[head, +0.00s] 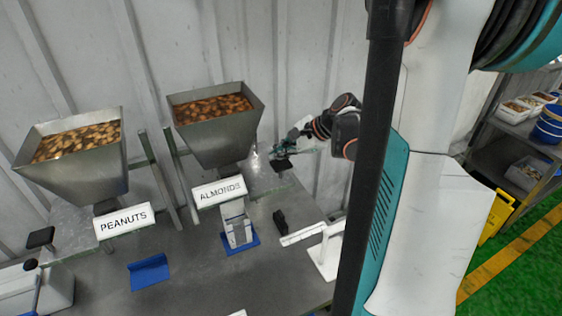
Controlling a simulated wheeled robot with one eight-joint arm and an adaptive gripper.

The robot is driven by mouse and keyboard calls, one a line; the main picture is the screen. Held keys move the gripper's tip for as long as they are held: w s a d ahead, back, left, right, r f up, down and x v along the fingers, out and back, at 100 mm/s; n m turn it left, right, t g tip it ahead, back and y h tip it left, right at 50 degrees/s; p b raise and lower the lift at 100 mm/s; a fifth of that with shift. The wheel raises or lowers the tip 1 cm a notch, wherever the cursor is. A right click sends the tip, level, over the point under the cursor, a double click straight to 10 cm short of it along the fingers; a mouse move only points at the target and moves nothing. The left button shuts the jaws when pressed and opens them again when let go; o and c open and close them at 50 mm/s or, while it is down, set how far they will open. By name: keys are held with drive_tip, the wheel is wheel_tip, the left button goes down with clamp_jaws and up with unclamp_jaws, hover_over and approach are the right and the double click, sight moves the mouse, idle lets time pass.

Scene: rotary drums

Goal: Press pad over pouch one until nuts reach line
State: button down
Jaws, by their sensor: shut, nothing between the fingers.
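A hopper marked ALMONDS (212,140) holds brown nuts (212,108). Below it a pale pouch (237,228) stands upright on a blue stand (240,246). Its fill line and contents are too small to make out. A dark pad (280,164) sits to the right of the almond hopper, and another dark pad (40,238) sits left of the PEANUTS sign. My gripper (285,153) is shut and empty, at or just above the right pad. I cannot tell whether it touches the pad.
A hopper marked PEANUTS (85,170) stands at left above an empty blue stand (149,272). A small black block (279,220) and a white fixture (326,255) stand on the metal table (200,290). A shelf with bins (520,145) is at right. My arm column hides the middle right.

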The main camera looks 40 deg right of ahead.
sight(280, 165)
drive_tip(key=shift+r+p, duration=1.65)
drive_tip(key=shift+r, duration=0.9)
drive_tip(key=shift+f, duration=0.1)
